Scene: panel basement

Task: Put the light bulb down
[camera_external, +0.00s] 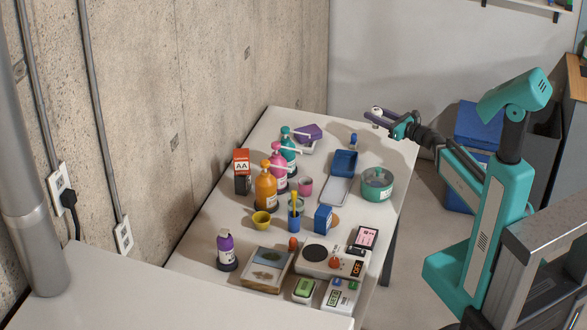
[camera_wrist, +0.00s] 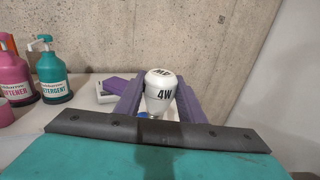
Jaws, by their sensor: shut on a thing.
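The light bulb (camera_wrist: 161,92), white with "4W" printed on it, is upright between the two purple fingers in the wrist view. In the external view, the bulb (camera_external: 376,111) is a small white spot at my gripper's tip. My gripper (camera_external: 379,118) is shut on the bulb near the far right part of the white table (camera_external: 225,197). The bulb's lower end is hidden by the gripper. I cannot tell how high it is above the table.
Several pump bottles, including a teal one (camera_external: 289,147), stand along the wall side. A purple-topped item (camera_external: 311,132) lies at the far end. The far right corner looks clear.

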